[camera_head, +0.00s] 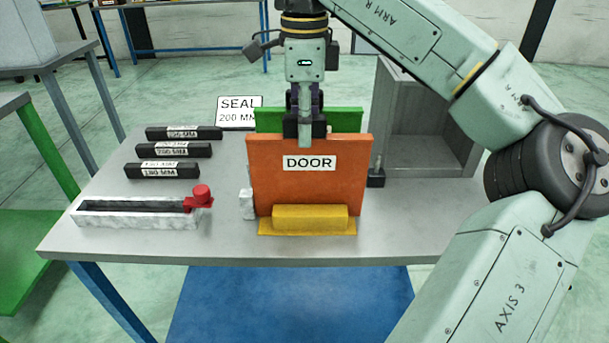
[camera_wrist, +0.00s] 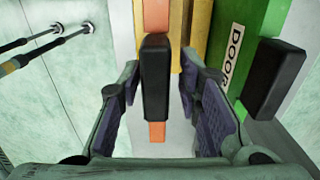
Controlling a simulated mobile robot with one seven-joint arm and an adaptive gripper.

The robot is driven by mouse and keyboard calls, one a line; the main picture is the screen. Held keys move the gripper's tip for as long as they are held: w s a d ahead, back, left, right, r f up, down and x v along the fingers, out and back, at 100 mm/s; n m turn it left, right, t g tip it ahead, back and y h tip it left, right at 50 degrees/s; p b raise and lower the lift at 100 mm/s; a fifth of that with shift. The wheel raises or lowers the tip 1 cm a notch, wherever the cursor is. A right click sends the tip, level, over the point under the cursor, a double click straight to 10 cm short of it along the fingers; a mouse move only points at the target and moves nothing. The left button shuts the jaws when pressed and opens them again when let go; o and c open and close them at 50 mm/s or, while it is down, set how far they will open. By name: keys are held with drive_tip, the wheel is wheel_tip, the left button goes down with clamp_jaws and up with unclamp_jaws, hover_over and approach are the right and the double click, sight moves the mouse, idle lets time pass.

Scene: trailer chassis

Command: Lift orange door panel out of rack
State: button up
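The orange door panel (camera_head: 306,188), labelled DOOR, stands upright behind the yellow front of the rack (camera_head: 310,218). In the wrist view the panel (camera_wrist: 156,14) shows as a narrow orange strip, partly covered by its black handle (camera_wrist: 156,75). My gripper (camera_head: 305,127) points down at the panel's top edge. In the wrist view my gripper (camera_wrist: 158,108) is open, with one purple-padded finger on each side of the handle and visible gaps between. The head view hides the handle behind the fingers.
A green panel (camera_head: 344,118) stands close behind, with its own black handle (camera_wrist: 273,78) right of my fingers. A grey open box (camera_head: 430,140) is at the right. Several black seals (camera_head: 168,151) and a white channel with a red knob (camera_head: 200,194) lie left.

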sight(303, 155)
drive_tip(key=shift+s+a+f+p, duration=0.1)
drive_tip(key=shift+f+p, duration=0.2)
drive_tip(key=shift+f, duration=1.25)
drive_tip(key=shift+s+a+f+p, duration=0.1)
drive_tip(key=shift+f+p, duration=0.2)
drive_tip(key=shift+f, duration=1.2)
drive_tip(key=shift+c, duration=0.3)
clamp_jaws()
